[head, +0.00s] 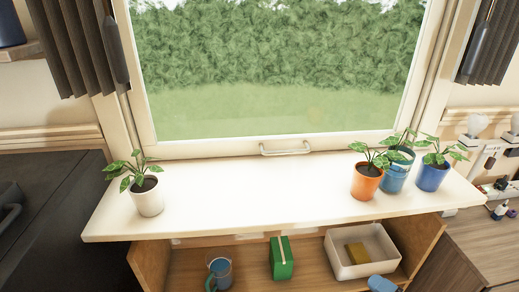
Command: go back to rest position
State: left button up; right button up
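Neither of my grippers shows in the head view, and no part of my arms can be made out for sure. A white pot with a leafy plant (147,200) stands upright at the left of the white windowsill (250,195). An orange pot (366,184), a teal pot (394,178) and a blue pot (433,177), each with a plant, stand close together at its right end.
Below the sill, a wooden shelf (250,252) holds a blue mug-like container (219,274), a green box (282,262) and a white bin (338,261) with a yellow block (356,253). A blue object (381,284) is cut off below. The sill's middle is clear.

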pick_arm(q)
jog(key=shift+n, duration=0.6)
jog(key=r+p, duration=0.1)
jog(key=p, duration=0.1)
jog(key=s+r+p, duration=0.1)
jog(key=p, duration=0.1)
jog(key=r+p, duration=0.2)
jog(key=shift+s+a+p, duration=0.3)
jog(key=shift+p, duration=0.1)
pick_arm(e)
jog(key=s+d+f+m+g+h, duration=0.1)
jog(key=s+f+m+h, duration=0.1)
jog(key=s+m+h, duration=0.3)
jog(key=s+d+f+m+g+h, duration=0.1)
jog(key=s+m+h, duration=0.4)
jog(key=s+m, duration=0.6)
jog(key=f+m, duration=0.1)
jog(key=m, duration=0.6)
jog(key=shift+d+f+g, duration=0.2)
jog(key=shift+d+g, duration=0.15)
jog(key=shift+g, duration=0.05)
